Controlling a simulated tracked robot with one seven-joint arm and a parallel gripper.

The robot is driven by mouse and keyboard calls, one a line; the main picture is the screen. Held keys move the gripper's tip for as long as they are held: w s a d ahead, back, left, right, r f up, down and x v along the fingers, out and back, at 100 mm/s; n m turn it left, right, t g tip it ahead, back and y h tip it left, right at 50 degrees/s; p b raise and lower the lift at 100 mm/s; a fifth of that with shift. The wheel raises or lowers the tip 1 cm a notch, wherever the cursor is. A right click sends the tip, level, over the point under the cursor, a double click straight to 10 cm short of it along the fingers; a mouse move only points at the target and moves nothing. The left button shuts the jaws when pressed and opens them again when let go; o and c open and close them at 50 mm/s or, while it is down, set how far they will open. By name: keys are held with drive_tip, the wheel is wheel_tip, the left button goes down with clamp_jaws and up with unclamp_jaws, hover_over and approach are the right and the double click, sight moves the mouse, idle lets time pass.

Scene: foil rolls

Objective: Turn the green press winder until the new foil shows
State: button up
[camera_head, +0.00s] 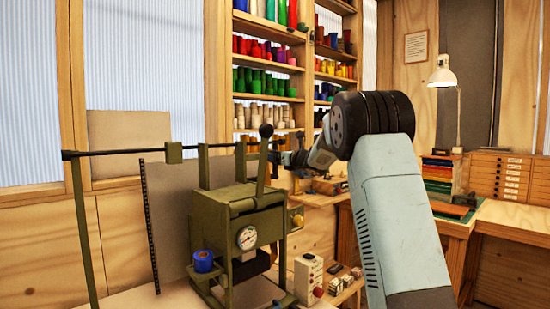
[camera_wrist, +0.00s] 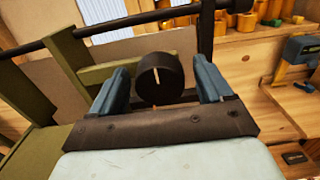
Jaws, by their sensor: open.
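The green press (camera_head: 236,215) stands left of centre in the head view, with a gauge on its front and a long dark bar across its top. In the wrist view the winder knob (camera_wrist: 172,90) is a dark round knob with a pale line, nearly upright, at the end of a green arm. My gripper (camera_wrist: 161,70) is open, with one blue finger on each side of the knob; I cannot tell whether either touches it. In the head view my gripper (camera_head: 285,158) is small, beside the press top at its right. I cannot make out any foil strip.
A blue roll (camera_head: 203,261) sits low on the press's left front. A small control box (camera_head: 308,278) stands right of the press. Shelves of coloured rolls (camera_head: 267,85) rise behind. A workbench (camera_head: 512,214) with a lamp (camera_head: 442,73) is at right.

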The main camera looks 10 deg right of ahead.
drive_tip(key=shift+w+a, duration=0.25)
drive_tip(key=shift+w, duration=0.15)
drive_tip(key=c, duration=1)
drive_tip(key=shift+m, duration=0.4)
